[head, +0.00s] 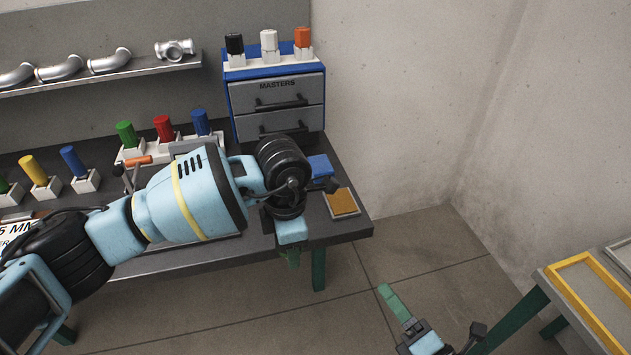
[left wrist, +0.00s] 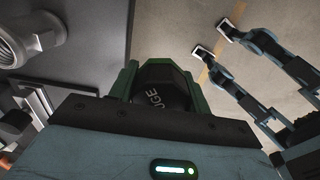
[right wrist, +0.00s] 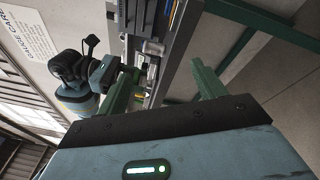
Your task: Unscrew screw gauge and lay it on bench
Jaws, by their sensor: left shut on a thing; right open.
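My left gripper (head: 291,257) is over the front edge of the bench (head: 262,262), near its right end. In the left wrist view it is shut on a black faceted screw gauge (left wrist: 166,88) with part of the lettering "UGE" showing. The head view does not show the gauge. A silver casting (left wrist: 36,36) with a round opening and hex collar is at the top left of the left wrist view, apart from the gauge. My right gripper (head: 393,302) is low in front of the bench. In the right wrist view (right wrist: 165,84) it is open and empty.
A blue and grey MASTERS drawer cabinet (head: 277,95) stands at the back right of the bench. Several coloured plugs in white blocks line the bench, and castings lie on the shelf (head: 110,75). An orange-brown pad (head: 342,203) lies at the right corner. A yellow-framed table (head: 590,310) is far right.

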